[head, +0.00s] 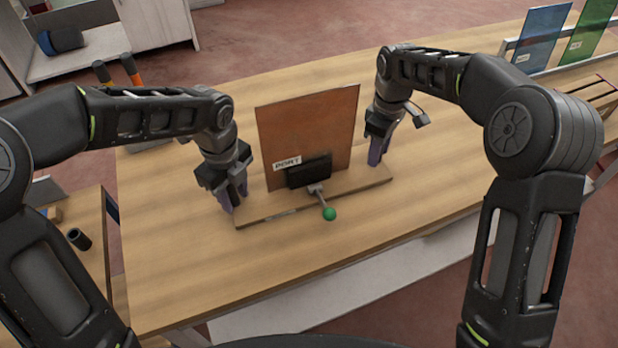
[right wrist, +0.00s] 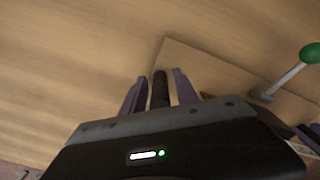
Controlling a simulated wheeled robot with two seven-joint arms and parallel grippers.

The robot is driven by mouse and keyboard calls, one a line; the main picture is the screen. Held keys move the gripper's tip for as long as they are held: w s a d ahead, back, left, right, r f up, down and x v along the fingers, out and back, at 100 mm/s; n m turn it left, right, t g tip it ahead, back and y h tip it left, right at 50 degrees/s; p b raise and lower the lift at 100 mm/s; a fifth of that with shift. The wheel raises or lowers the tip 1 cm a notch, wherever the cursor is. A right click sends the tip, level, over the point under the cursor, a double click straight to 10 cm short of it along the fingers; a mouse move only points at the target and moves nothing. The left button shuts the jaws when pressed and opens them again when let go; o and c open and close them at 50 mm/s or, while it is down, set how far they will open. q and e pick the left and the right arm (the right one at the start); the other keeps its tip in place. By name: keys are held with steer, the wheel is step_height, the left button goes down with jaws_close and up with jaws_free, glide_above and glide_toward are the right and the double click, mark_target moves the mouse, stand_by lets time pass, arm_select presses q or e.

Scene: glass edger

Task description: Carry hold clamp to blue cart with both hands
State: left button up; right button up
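The hold clamp (head: 308,174) is a black block with a lever and green knob (head: 329,214), mounted on a wooden base board (head: 300,208) on the workbench. An upright orange-brown pane (head: 310,130) labelled PORT stands behind the block. My left gripper (head: 233,196) points down at the board's left end; its grip there is hidden. My right gripper (head: 381,150) is at the board's right end. In the right wrist view, its fingers (right wrist: 159,92) stand either side of a dark post (right wrist: 160,88), with thin gaps visible. I cannot clearly identify the blue cart.
The long workbench (head: 180,270) has bare wood in front of the board. A rack at the back right holds a blue pane (head: 543,40) and a green pane (head: 592,32). At left, a lower wooden surface (head: 75,265) carries a dark cylinder (head: 79,239). Orange-handled tools (head: 132,70) stand behind my left arm.

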arm_select(q)
jaws_close()
arm_select(e)
jaws_close()
arm_select(q)
steer(key=shift+r, duration=0.1)
arm_select(e)
steer(key=shift+r, duration=0.1)
stand_by(0.7)
